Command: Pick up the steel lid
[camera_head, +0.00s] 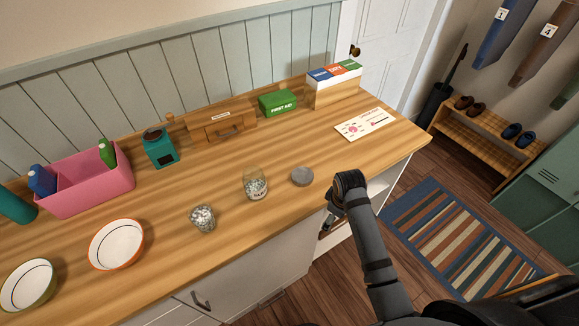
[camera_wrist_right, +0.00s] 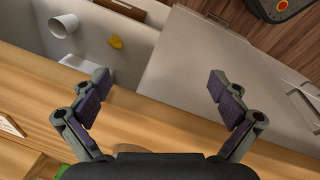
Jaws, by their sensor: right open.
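The steel lid (camera_head: 301,176) is a small grey disc lying flat on the wooden counter, near its front edge and right of a glass jar (camera_head: 255,185). My right gripper (camera_head: 326,226) is partly hidden behind its own wrist in the head view, just beyond the counter's front edge, right of and nearer than the lid. In the right wrist view my right gripper (camera_wrist_right: 160,86) is open, its fingers wide apart with nothing between them, over the counter edge. My left gripper is not in view.
A second glass container (camera_head: 203,219) holds silvery pieces left of the jar. Bowls (camera_head: 117,244), a pink caddy (camera_head: 95,190), a teal canister (camera_head: 159,148), a green first-aid box (camera_head: 277,101) and a card (camera_head: 365,125) stand around. An open shelf below holds a white cup (camera_wrist_right: 64,25).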

